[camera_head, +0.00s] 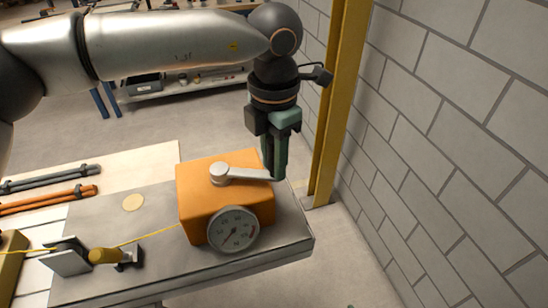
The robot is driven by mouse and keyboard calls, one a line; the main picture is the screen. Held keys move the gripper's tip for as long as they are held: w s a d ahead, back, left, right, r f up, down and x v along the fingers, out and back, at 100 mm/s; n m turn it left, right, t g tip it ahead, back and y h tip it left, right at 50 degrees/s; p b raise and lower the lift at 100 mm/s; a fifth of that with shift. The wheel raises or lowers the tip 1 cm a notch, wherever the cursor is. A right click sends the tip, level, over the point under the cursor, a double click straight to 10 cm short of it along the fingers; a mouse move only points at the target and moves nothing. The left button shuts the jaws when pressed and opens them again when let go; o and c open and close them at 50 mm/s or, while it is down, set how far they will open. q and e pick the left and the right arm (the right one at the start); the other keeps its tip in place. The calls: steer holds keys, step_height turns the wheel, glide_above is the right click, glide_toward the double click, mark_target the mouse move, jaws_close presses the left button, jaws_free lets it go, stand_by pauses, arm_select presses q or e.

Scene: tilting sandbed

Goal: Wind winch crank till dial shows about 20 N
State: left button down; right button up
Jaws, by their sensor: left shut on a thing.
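An orange winch box (200,211) stands on a grey metal bench top (160,262). The silver crank (238,173) on its top has its arm pointing right. The round dial (233,230) is on the box's front face; its reading is too small to tell. A yellow cord (151,234) runs left from the box. My left gripper (273,173) reaches down at the right end of the crank and is shut on the crank handle, which its fingers mostly hide. My right gripper is out of view.
A brass-coloured fitting (104,256) and an upright metal plate (69,257) sit on the bench at left. A yellow post (338,100) and a block wall (440,130) stand close to my left gripper's right. Dark and orange bars (50,197) lie at far left.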

mark_target(269, 198)
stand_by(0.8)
arm_select(q)
steer(key=shift+s, duration=0.2)
steer(key=s+m+b, duration=0.1)
steer(key=m, duration=0.1)
steer(key=s+a+m+b, duration=0.1)
steer(key=shift+s+f+m, duration=0.15)
steer(key=shift+s+m, duration=0.2)
steer(key=shift+m, duration=0.05)
steer(key=shift+s+a+r+m, duration=0.15)
steer(key=shift+s+r+m, duration=0.05)
steer(key=shift+s+m, duration=0.25)
steer(key=c, duration=0.6)
jaws_free()
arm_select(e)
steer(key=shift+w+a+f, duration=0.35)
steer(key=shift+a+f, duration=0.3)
